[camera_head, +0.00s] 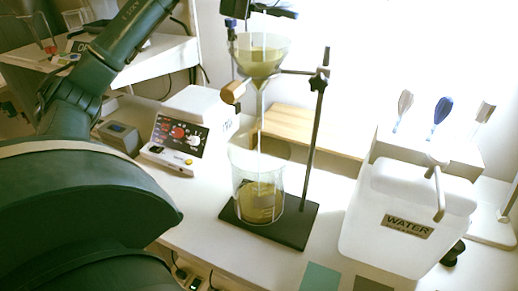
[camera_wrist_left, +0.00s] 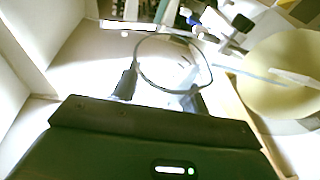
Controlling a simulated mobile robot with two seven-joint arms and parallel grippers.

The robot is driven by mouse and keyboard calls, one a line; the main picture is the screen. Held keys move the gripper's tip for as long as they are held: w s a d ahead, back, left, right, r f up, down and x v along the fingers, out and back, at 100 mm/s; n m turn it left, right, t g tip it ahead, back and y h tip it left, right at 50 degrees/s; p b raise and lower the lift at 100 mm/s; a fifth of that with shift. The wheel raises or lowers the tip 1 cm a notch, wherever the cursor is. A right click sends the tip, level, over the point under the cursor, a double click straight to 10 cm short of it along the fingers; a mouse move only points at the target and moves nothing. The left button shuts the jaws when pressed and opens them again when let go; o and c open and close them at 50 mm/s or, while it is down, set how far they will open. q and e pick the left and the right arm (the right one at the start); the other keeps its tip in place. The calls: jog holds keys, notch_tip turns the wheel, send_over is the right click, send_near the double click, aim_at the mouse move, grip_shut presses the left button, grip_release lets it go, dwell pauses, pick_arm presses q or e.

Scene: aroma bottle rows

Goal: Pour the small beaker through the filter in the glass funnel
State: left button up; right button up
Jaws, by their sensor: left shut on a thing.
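In the left wrist view, my left gripper (camera_wrist_left: 161,88) is shut on the small clear glass beaker (camera_wrist_left: 173,62), whose round rim shows beyond the fingers. Whether liquid is in it is hard to tell. The glass funnel (camera_head: 261,80) hangs in a ring on the stand (camera_head: 319,115). The pale yellow filter (camera_head: 258,60) is inside it and also shows at the right of the left wrist view (camera_wrist_left: 275,60), apart from the small beaker. A large beaker (camera_head: 257,195) with yellowish liquid stands below the funnel. My right gripper is out of view.
A white box labelled WATER (camera_head: 407,215) stands right of the stand. A wooden block (camera_head: 315,132) lies behind. The stand's black base (camera_head: 285,235) rests on the white table.

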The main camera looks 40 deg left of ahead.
pick_arm(q)
jog(key=shift+s+r+m+t+h+b, duration=0.3)
jog(key=shift+r+m+t+b, duration=0.5)
jog(key=shift+b, duration=1.3)
dwell(4.9)
jog(key=shift+w+f+g, duration=0.1)
jog(key=shift+f+g, duration=0.15)
jog(key=shift+g, duration=0.05)
jog(key=shift+w+f+n+p, duration=0.15)
jog(key=shift+n+p, duration=0.25)
jog(key=shift+p, duration=0.5)
jog(key=shift+w+f+n+g+p, duration=0.15)
jog(key=shift+f+n+g+p, duration=0.1)
jog(key=shift+n+g+p, duration=0.2)
jog(key=shift+f, duration=0.25)
